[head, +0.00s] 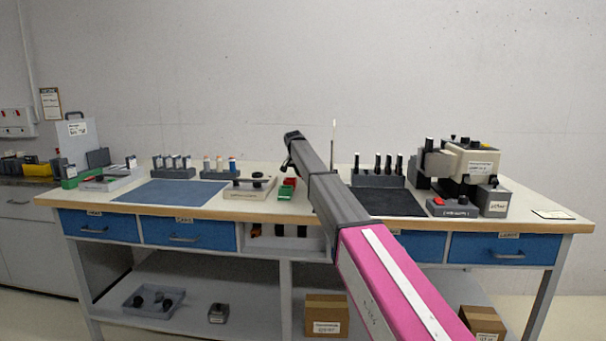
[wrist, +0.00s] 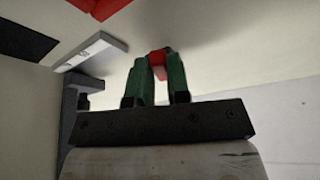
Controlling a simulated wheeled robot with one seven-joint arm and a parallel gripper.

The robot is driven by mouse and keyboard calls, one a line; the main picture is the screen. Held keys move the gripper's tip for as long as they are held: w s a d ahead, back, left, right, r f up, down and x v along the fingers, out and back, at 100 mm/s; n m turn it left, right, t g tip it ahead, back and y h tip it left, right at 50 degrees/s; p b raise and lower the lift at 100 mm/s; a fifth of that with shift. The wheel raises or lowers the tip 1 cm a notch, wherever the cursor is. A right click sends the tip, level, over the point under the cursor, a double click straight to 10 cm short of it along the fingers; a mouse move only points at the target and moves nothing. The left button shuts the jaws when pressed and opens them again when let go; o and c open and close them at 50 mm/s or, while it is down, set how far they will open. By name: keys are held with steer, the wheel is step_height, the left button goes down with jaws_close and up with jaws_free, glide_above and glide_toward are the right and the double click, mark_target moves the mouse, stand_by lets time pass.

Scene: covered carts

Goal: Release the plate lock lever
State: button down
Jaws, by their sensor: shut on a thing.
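In the wrist view my gripper's two green fingers (wrist: 159,78) are close together, with a small red piece (wrist: 158,58) between their tips. The red piece may be the lever's grip; its shape and mounting are mostly hidden by the fingers. In the head view my arm reaches over the bench, and I cannot make out the fingertips or the held piece there. A pale fixture (head: 240,194) with black knobs stands left of my arm; I cannot tell whether the lever belongs to it.
The bench carries a blue mat (head: 172,192), a dark mat (head: 404,207), small red and green blocks (head: 285,194) beside my arm and a beige machine (head: 472,163) at right. Racks of upright tools (head: 379,180) line the back. A grey bracket (wrist: 72,105) is near my gripper in the wrist view.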

steer(key=m, duration=0.1)
steer(key=w+a+m+g+h, duration=0.1)
steer(key=m, duration=0.1)
steer(key=a+m, duration=0.1)
steer(key=m, duration=0.1)
steer(key=shift+w+h, duration=0.3)
steer(key=shift+h, duration=0.1)
steer(key=shift+w+a+m+g+h, duration=0.1)
steer(key=shift+w+m+g, duration=0.15)
steer(key=shift+m, duration=0.5)
steer(key=shift+w+a+m+g+h, duration=0.15)
steer(key=shift+m+g, duration=0.2)
steer(key=shift+m, duration=0.45)
steer(key=shift+w+a+m+g+h, duration=0.1)
steer(key=shift+w+m+g, duration=0.15)
steer(key=shift+m, duration=0.5)
steer(key=c, duration=1.1)
jaws_free()
steer(key=v, duration=1.1)
